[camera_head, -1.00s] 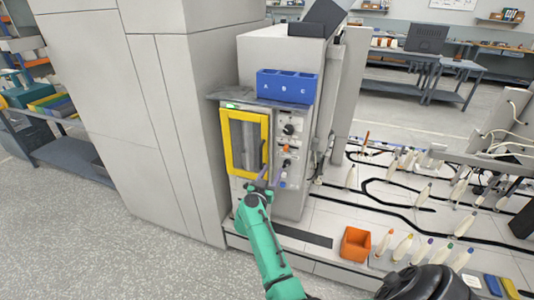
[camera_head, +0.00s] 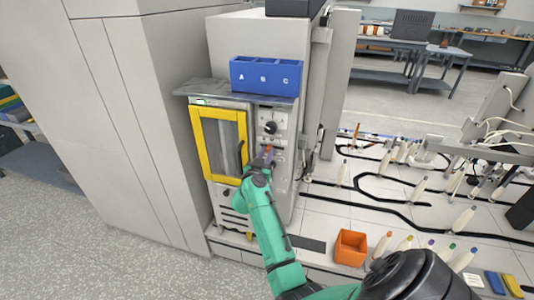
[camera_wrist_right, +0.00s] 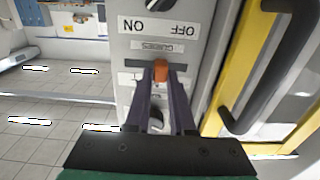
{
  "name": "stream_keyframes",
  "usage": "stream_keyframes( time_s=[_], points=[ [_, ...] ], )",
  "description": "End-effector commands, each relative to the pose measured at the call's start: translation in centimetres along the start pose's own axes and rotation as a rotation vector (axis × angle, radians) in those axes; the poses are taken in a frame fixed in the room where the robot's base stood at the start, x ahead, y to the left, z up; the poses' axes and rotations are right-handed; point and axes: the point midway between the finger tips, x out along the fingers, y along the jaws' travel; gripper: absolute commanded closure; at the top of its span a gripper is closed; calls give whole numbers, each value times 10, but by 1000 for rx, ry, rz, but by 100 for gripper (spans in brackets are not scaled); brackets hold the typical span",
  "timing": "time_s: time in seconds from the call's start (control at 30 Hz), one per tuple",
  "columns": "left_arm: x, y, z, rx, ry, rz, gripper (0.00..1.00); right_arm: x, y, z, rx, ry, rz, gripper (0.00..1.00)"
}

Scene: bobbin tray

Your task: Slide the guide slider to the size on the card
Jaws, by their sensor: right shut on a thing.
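The guide slider is a small orange knob (camera_wrist_right: 160,68) on the grey control panel (camera_wrist_right: 185,60), beside an upside-down "GUIDES" label. In the head view the orange knob (camera_head: 268,149) sits below a black rotary switch (camera_head: 270,127). My right gripper (camera_wrist_right: 160,78) is shut on the orange knob, its two dark fingers on either side of it. The gripper also shows at the panel in the head view (camera_head: 263,161). The scale beside the slider is partly hidden by the fingers. I cannot make out a readable size card. My left gripper is not in view.
A yellow-framed door (camera_head: 196,142) with a dark handle is just left of the panel. A blue A-B-C bin (camera_head: 265,88) stands on the shelf above. An orange box (camera_head: 351,247) and several bobbins stand on the deck at the right.

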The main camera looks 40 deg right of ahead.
Motion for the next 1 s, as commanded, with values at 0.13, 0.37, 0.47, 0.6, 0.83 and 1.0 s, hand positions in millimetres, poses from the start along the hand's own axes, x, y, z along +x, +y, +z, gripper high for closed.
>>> stream_keyframes(
  time_s=[0.13,0.37,0.47,0.6,0.83,1.0],
  points=[
    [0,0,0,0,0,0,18,0,0,0,0,-1,0,100],
    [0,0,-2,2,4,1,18,0,0,1,0,-1,1,100],
    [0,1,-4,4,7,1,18,0,0,1,-1,-2,1,100],
    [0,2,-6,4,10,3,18,0,0,1,-1,-2,1,100],
    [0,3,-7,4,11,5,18,0,1,2,-1,-2,2,100],
    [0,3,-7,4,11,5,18,0,1,2,-1,-3,2,100]
  ],
)
